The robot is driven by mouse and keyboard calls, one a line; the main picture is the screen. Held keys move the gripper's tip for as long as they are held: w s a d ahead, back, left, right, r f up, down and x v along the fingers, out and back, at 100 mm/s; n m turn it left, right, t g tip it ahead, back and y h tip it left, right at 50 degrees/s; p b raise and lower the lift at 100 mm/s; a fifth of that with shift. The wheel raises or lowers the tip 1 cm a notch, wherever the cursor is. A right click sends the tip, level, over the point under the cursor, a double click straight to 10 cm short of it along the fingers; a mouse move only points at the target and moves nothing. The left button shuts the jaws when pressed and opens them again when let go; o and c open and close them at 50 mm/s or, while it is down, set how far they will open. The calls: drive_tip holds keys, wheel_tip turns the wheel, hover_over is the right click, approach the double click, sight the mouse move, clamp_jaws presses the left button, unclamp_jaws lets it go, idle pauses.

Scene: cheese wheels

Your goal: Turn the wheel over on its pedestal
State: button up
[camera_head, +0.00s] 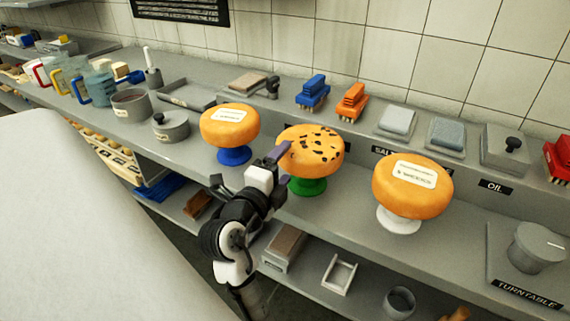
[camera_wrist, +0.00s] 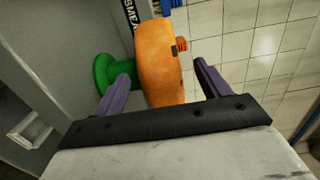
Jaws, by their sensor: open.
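An orange cheese wheel with dark patches on its upper face (camera_head: 318,146) lies flat on a green pedestal (camera_head: 302,186), in the middle of the counter. The wrist view shows this wheel (camera_wrist: 156,45) edge-on and the green pedestal (camera_wrist: 100,70) to its left. My gripper (camera_head: 281,158) is at the wheel's near left rim. In the wrist view my gripper (camera_wrist: 163,68) is open, with one purple finger on the wheel's underside and the other on its patched side. Gaps show beside the wheel; contact is not clear. The wheel's underside is hidden in the head view.
A labelled wheel on a blue pedestal (camera_head: 234,155) stands left, and another on a white pedestal (camera_head: 399,218) stands right. Brushes and blocks line the back ledge (camera_head: 380,152). A turntable (camera_head: 536,248) is at far right. Pots (camera_head: 171,127) stand left.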

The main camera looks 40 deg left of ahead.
drive_tip(key=b+v, duration=0.2)
drive_tip(key=v, duration=1)
drive_tip(key=shift+b, duration=0.4)
drive_tip(key=shift+s+d+r, duration=0.1)
drive_tip(key=shift+r, duration=0.05)
